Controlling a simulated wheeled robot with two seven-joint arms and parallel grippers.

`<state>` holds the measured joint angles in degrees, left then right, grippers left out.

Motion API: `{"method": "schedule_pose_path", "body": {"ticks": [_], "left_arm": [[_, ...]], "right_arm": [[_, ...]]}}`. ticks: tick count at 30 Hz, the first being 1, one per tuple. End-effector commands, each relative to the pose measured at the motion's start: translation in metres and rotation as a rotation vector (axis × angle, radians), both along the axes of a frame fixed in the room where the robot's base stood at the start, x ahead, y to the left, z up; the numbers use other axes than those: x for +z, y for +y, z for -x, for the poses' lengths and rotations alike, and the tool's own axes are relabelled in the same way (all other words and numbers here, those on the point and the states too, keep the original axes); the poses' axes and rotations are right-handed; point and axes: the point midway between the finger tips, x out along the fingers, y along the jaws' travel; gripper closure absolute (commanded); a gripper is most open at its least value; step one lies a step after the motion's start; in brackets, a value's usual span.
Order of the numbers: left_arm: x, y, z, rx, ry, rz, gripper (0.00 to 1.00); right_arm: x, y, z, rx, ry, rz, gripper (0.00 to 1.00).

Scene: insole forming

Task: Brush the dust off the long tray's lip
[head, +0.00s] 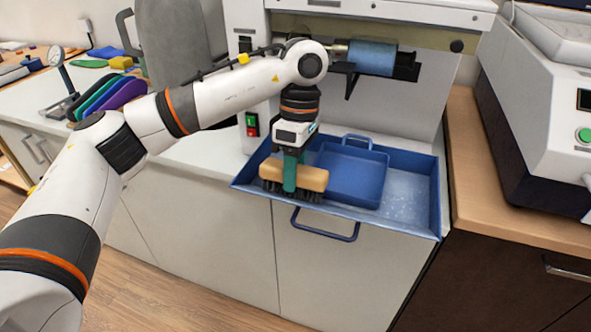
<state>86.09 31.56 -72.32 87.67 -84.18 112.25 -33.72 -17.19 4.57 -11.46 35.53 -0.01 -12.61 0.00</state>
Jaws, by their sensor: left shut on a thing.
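The long tray (425,208) is blue and shallow, set on the white cabinet below the grinding machine. Pale dust specks show on its floor at the right and near the front lip (375,219). My left gripper (290,178) is shut on a brush (312,180) with a tan block and dark bristles. The brush is over the tray's front left part, bristles down. I cannot tell whether the bristles touch the lip. My right gripper is not in view.
A smaller blue bin (355,172) with a handle sits inside the tray. A blue handle (325,225) sticks out below the lip. The machine's blue roller (372,57) is above. A machine with a green button (583,135) stands on the right counter. Coloured insoles (110,98) stand at left.

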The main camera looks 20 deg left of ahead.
Motion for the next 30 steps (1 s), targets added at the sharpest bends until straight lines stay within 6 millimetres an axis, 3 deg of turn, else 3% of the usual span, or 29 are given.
{"method": "schedule_pose_path", "body": {"ticks": [19, 30], "left_arm": [[0.070, 0.000, -0.001, 0.000, -0.003, 0.001, 0.97], [0.075, 0.000, 0.000, 0.000, -0.002, 0.001, 0.97]], "right_arm": [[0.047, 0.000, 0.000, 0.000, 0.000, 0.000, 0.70], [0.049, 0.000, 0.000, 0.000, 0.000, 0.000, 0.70]]}}
